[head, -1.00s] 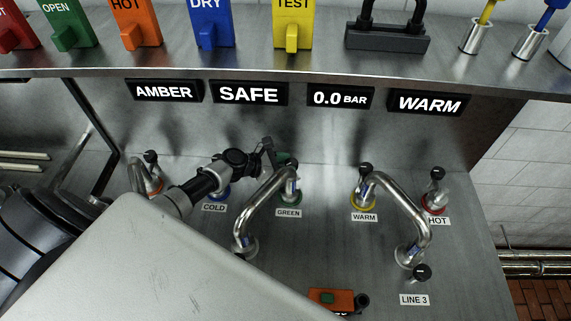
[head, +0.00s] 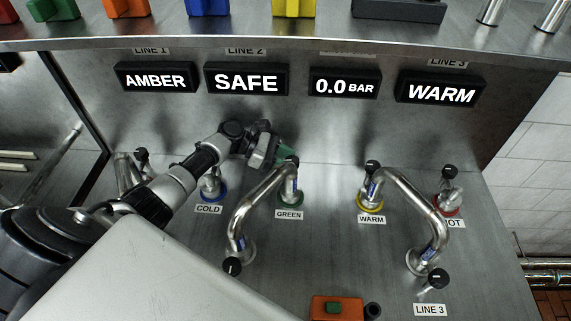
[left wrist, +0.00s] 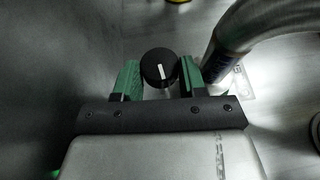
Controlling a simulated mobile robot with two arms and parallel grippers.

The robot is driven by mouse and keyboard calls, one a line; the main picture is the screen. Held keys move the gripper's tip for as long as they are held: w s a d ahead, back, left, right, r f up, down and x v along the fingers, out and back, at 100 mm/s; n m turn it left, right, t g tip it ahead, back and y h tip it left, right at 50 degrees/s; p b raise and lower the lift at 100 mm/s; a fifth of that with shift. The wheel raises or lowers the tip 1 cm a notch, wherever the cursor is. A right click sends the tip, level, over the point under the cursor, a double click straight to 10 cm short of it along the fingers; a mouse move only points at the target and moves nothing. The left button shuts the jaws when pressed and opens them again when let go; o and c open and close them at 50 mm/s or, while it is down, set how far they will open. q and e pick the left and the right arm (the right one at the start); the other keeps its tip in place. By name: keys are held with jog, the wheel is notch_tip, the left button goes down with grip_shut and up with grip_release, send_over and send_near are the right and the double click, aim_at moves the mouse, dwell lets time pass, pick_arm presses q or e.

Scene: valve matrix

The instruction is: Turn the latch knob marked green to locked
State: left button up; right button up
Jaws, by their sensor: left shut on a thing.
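The green-marked latch knob (head: 291,160) is a small black knob on top of a metal post with a green ring, above the GREEN label (head: 289,214). My left gripper (head: 276,151) reaches it from the left. In the left wrist view the black knob (left wrist: 158,67) sits between the green-padded fingers of my left gripper (left wrist: 159,80), which is shut on it. Its white pointer line stands nearly upright in that picture. In the head view the gripper partly hides the knob. My right gripper is not in view.
A bent metal pipe (head: 250,203) runs from the green post down-left, close to the gripper. Nearby stand the COLD (head: 213,185), WARM (head: 371,190) and HOT (head: 448,192) posts. Signs above read AMBER, SAFE (head: 246,82), 0.0 BAR and WARM. An orange box (head: 338,307) sits at the front.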

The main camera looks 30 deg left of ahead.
aim_at(287, 160)
pick_arm(q)
jog(key=shift+r, duration=0.1)
dwell(0.3)
jog(key=o, duration=0.6)
jog(key=shift+o, duration=0.2)
jog(key=shift+r, duration=0.2)
jog(key=r, duration=0.4)
jog(key=shift+d+b, duration=0.3)
jog(key=shift+b, duration=0.05)
jog(key=d+r, duration=0.6)
jog(key=d, duration=0.5)
jog(key=shift+s+r+b, duration=0.3)
jog(key=shift+b, duration=0.15)
